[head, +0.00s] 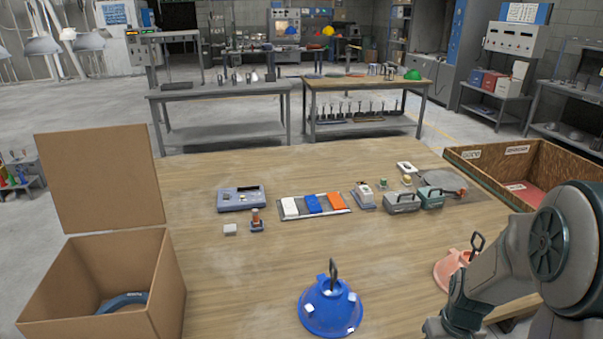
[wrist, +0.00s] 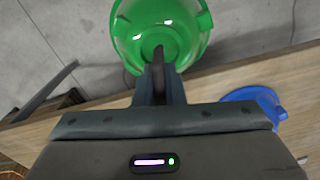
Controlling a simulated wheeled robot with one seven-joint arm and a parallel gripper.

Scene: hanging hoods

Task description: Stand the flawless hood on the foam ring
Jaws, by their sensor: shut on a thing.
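A green hood (wrist: 160,25) shows at the top of the wrist view, cut off by the frame edge. My gripper (wrist: 160,78) is shut on the upright stem of the green hood. No patch or crack shows on its visible part. The hood seems to hang past the table edge, over grey floor. In the head view the green hood and my fingertips are out of frame. The foam ring (head: 124,301), dark blue-grey, lies inside the open cardboard box (head: 84,262) at the left; the box wall hides part of it.
A blue hood (head: 330,309) with white patches and a hook stands at the table's front. A salmon hood (head: 448,272) stands partly behind my arm. A wooden crate (head: 562,164) is at the right. Small devices line the back.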

